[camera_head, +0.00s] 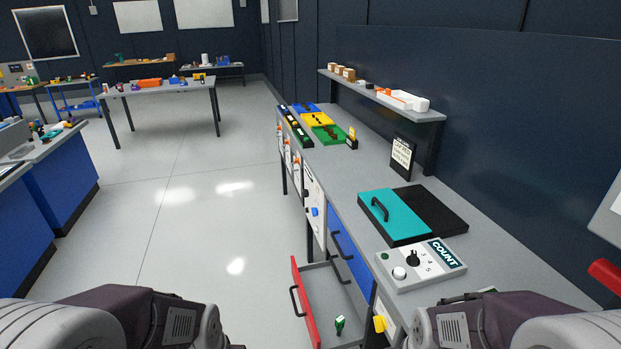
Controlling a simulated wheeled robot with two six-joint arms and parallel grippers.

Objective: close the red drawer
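The red drawer (303,303) stands pulled out from under the grey workbench, its red front facing left with a black handle. Its grey inside is open to view and holds a small green item (340,323). The near end of the drawer runs down to the bottom of the picture. My arms show only as dark and grey links at the bottom left and bottom right. Neither gripper is in view, so their distance from the drawer cannot be seen.
A blue drawer (350,261) with a black handle is beyond the red one. The workbench (345,180) carries a teal lid (394,216), a COUNT box (420,265), a sign (401,157) and coloured trays. The floor (190,220) left of the drawer is clear.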

